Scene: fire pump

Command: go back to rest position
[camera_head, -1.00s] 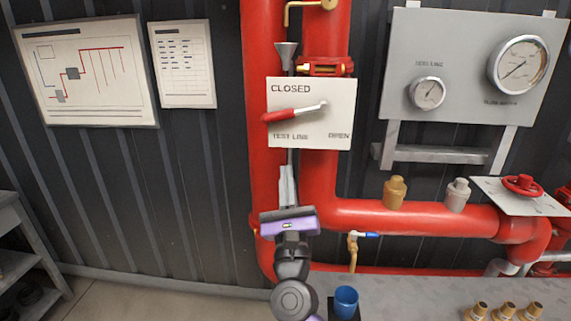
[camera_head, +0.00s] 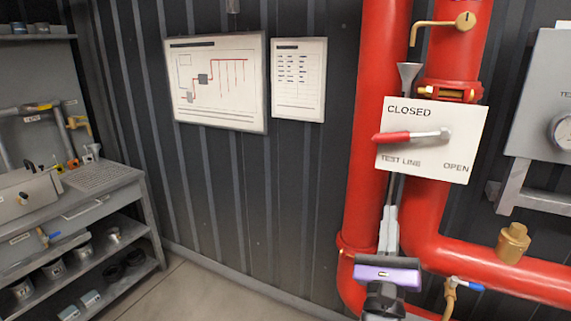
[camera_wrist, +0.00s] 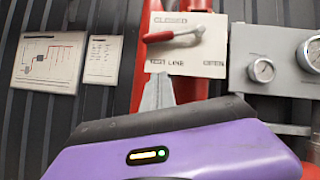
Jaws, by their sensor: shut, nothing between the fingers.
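My gripper (camera_head: 389,222) is in the lower right of the head view, pointing up in front of the red pipes. Its fingers are together with nothing between them. In the wrist view my gripper (camera_wrist: 158,92) shows its grey fingers below the white valve plate (camera_wrist: 187,62). The plate (camera_head: 458,158) reads CLOSED, TEST LINE and OPEN. Its red-handled lever (camera_head: 398,137) lies nearly level, handle to the left. The gripper appears apart from the lever, below it in the picture.
Thick red pipes (camera_head: 381,90) stand behind my gripper. A grey workbench with shelves (camera_head: 95,215) is at the left. Two posted sheets, a diagram (camera_head: 218,112) and a table (camera_head: 298,105), hang on the dark wall. Floor (camera_head: 190,290) between bench and pipes is clear.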

